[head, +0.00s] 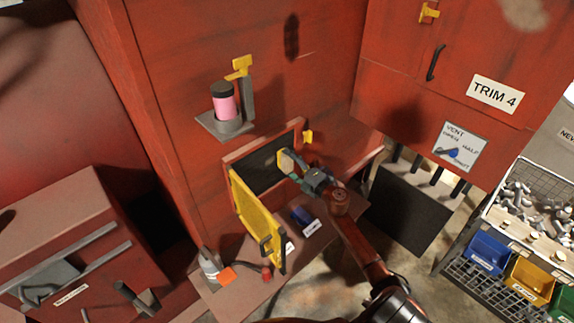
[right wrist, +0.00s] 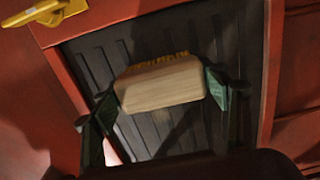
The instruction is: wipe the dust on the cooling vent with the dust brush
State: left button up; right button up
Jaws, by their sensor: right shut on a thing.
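The dust brush (right wrist: 160,85) has a pale wooden block and yellowish bristles. My right gripper (head: 298,168) is shut on the brush, and its green fingers (right wrist: 160,95) hold the block from both sides in the right wrist view. The brush (head: 285,162) is at the opening of the cooling vent (head: 260,178), a dark slatted panel in a red frame. The slats (right wrist: 190,135) run behind the brush. I cannot tell whether the bristles touch them. No dust is clear to see. My left gripper is not in view.
A yellow mesh door (head: 256,220) hangs open below left of the vent. A shelf with a pink jar (head: 224,101) juts out above it. A lower ledge holds a bottle (head: 209,264) and a blue item (head: 302,216). Bins (head: 487,254) stand at right.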

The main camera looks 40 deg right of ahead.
jog(key=shift+r+p, duration=0.45)
jog(key=shift+r, duration=0.35)
jog(key=shift+s+a+f+p, duration=0.15)
jog(key=shift+a+p, duration=0.55)
jog(key=shift+a, duration=0.95)
jog(key=shift+s+a+p, duration=0.2)
jog(key=shift+a+p, duration=0.9)
jog(key=shift+a, duration=2)
jog(key=shift+s+a+p, duration=0.2)
jog(key=shift+a+p, duration=0.15)
jog(key=shift+a, duration=1.15)
jog(key=shift+s+a+p, duration=0.15)
jog(key=shift+a+p, duration=0.15)
jog(key=shift+a, duration=1.15)
jog(key=shift+s, duration=0.1)
jog(key=shift+s+d, duration=0.15)
jog(key=shift+s, duration=1.3)
jog(key=shift+s+d, duration=0.15)
jog(key=shift+s, duration=1.3)
